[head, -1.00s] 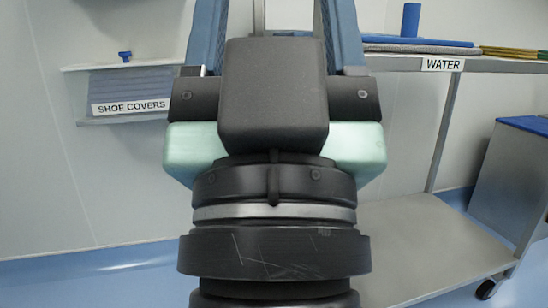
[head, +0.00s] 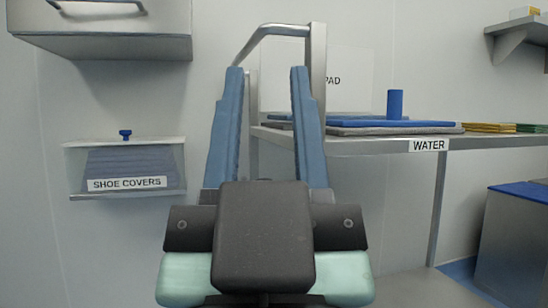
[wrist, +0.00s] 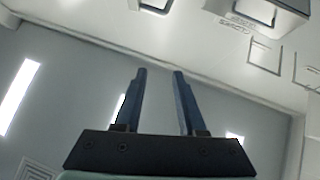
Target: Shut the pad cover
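My gripper (head: 265,72) is in the middle of the head view, pointing up with its two blue fingers apart and nothing between them. The wrist view also shows the gripper (wrist: 159,72) open and empty. A pale upright panel (head: 350,75) with lettering ending in "PAD" stands behind the right finger, above the back of the water bench. It may be the pad cover, standing raised. The finger and a metal post hide its left part, and I cannot see its hinge.
A metal rail (head: 285,30) rises behind my fingers. The bench (head: 385,146) labelled "WATER" holds blue and grey flat pads (head: 375,127) and a blue cylinder (head: 395,104). A shoe-cover box (head: 125,168) and a metal cabinet (head: 110,46) are on the left wall.

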